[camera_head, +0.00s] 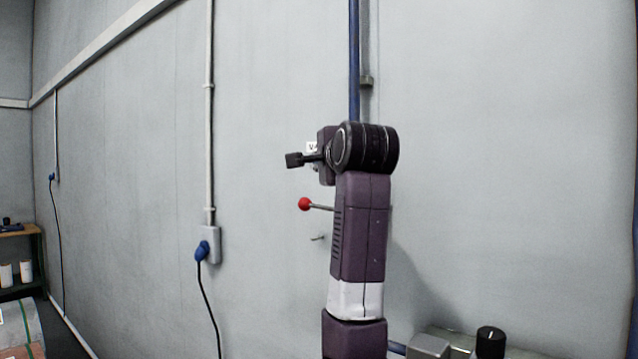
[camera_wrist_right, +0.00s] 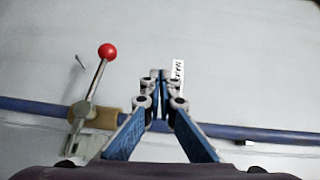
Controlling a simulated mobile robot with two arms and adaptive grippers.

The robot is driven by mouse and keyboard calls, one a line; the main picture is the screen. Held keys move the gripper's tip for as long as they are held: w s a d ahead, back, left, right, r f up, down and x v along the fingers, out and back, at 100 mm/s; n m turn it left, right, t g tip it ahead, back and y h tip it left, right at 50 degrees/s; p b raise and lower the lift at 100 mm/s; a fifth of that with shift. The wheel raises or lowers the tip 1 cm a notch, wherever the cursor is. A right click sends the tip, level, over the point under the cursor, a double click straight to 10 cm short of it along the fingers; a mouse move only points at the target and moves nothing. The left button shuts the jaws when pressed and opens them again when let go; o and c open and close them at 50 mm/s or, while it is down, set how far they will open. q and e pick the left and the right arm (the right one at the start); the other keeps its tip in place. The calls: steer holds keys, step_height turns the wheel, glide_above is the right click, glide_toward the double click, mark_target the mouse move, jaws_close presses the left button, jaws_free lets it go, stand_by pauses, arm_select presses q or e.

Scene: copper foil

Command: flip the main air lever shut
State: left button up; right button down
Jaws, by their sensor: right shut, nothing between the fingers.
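The main air lever shows in the right wrist view as a metal rod with a red ball knob (camera_wrist_right: 107,51). It stands out across the blue pipe (camera_wrist_right: 40,104) from a brass-coloured valve body (camera_wrist_right: 104,118). In the head view the red knob (camera_head: 304,204) sticks out left of my right arm, roughly crosswise to the upright pipe (camera_head: 354,60); my arm hides the valve. My right gripper (camera_wrist_right: 162,76) is shut and empty, beside the lever and apart from it, at its right in the wrist view. Its fingers are not clear in the head view. My left gripper is not in view.
A white label (camera_wrist_right: 178,78) is on the wall behind my fingertips. A grey conduit ends at a socket with a blue plug (camera_head: 202,250), left of the lever. A black knob-like object (camera_head: 491,342) is at the lower right. The wall between is largely bare.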

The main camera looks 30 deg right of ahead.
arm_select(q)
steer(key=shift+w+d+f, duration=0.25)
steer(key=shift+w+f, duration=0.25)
arm_select(e)
steer(key=shift+s+a+r, duration=0.3)
steer(key=shift+s+r, duration=0.2)
steer(key=shift+s, duration=0.05)
steer(key=shift+s+a+r, duration=0.3)
steer(key=shift+s+r, duration=0.2)
